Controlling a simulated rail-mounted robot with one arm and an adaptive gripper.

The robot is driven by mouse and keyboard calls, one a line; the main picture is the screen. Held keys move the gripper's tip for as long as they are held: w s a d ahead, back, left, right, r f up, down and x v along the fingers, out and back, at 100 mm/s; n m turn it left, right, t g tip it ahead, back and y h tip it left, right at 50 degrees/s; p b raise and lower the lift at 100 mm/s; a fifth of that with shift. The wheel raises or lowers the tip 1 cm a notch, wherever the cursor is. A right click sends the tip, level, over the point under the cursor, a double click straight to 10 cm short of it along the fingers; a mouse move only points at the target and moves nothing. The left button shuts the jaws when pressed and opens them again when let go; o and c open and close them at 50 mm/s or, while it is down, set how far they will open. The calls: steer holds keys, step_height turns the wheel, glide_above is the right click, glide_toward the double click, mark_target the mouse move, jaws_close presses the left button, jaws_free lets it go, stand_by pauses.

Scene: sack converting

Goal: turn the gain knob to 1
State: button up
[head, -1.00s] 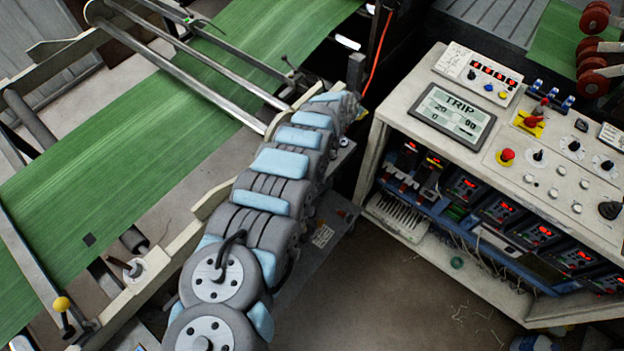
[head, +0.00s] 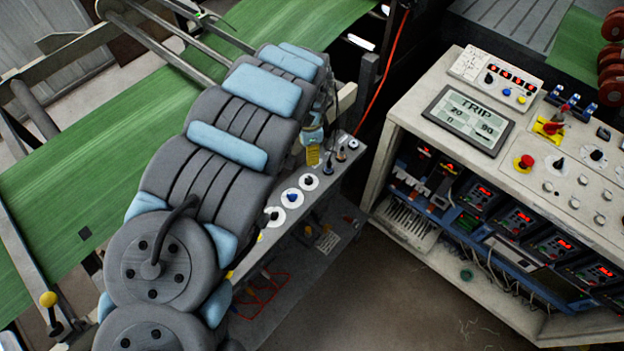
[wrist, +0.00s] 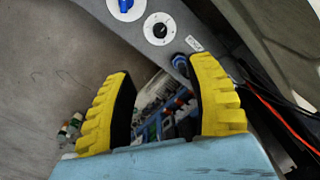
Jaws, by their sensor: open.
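A narrow grey panel beside the green web carries a row of knobs on white dials. In the head view these are a dark-knobbed dial (head: 309,182), a blue-knobbed dial (head: 291,197) and another dark-knobbed dial (head: 273,216). I cannot read which one is the gain knob. The wrist view shows a dark knob on a white dial (wrist: 159,30) and a blue knob (wrist: 126,5) at its top edge. My gripper (wrist: 160,68) is open and empty, its yellow fingers apart and below the dials in that view. One yellow finger shows at the arm's end in the head view (head: 313,156).
A white control cabinet (head: 400,107) stands right, with a TRIP display (head: 468,119), a red button (head: 525,162) and several knobs. An orange cable (head: 388,62) hangs behind the grey panel. Open floor (head: 375,285) lies between panel and cabinet.

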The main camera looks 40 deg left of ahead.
mark_target(309, 179)
steer(key=f+b, duration=0.1)
steer(key=f, duration=0.4)
steer(key=f+b, duration=0.1)
steer(key=f, duration=0.4)
steer(key=f+b, duration=0.2)
steer(key=f, duration=0.4)
steer(key=shift+w+a+f, duration=0.1)
steer(key=shift+w+a, duration=0.05)
steer(key=shift+w, duration=0.1)
steer(key=shift+a+f, duration=0.15)
steer(key=shift+f, duration=0.35)
jaws_close()
